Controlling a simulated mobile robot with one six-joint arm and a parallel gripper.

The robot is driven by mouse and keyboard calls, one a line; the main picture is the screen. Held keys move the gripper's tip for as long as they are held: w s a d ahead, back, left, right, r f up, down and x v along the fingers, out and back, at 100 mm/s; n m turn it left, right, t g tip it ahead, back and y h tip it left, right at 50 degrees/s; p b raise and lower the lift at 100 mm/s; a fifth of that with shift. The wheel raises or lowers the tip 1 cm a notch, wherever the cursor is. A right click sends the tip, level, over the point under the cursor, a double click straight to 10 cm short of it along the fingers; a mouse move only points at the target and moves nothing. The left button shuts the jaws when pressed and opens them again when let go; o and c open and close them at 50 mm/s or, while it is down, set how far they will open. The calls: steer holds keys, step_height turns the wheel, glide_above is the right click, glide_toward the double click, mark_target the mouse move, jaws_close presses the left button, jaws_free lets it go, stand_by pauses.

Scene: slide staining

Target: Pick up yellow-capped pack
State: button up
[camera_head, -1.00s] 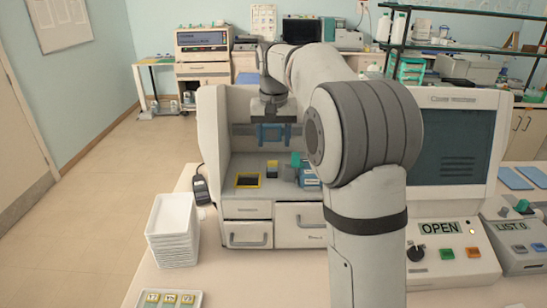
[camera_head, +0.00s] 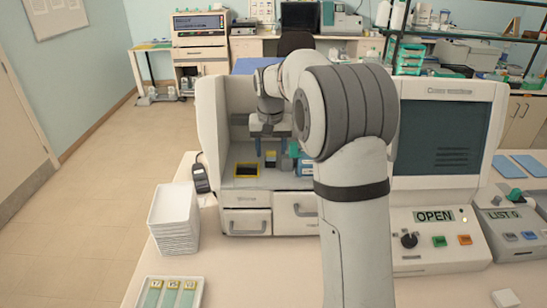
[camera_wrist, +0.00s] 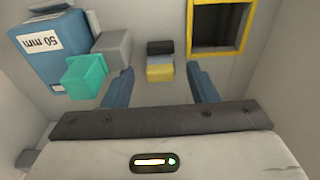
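The yellow-capped pack (camera_head: 271,157) is a small block with yellow, blue-grey and black parts, upright on the floor of the open machine bay. It also shows in the wrist view (camera_wrist: 160,62), at the upper middle. My gripper (camera_head: 271,145) is open, pointing down over the pack. In the wrist view its blue fingers (camera_wrist: 161,70) lie left and right of the pack, with a gap on each side. I cannot tell how far the fingertips are above the bay floor.
A blue box marked 50 mm (camera_wrist: 52,48), a teal block (camera_wrist: 87,76) and a grey block (camera_wrist: 112,47) stand left of the fingers in the wrist view. A yellow-rimmed dark opening (camera_wrist: 247,42) lies to the right. Bay walls (camera_head: 211,125) enclose the space.

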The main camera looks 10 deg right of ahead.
steer(key=c, duration=1)
steer(key=shift+c, duration=0.2)
steer(key=shift+r, duration=0.1)
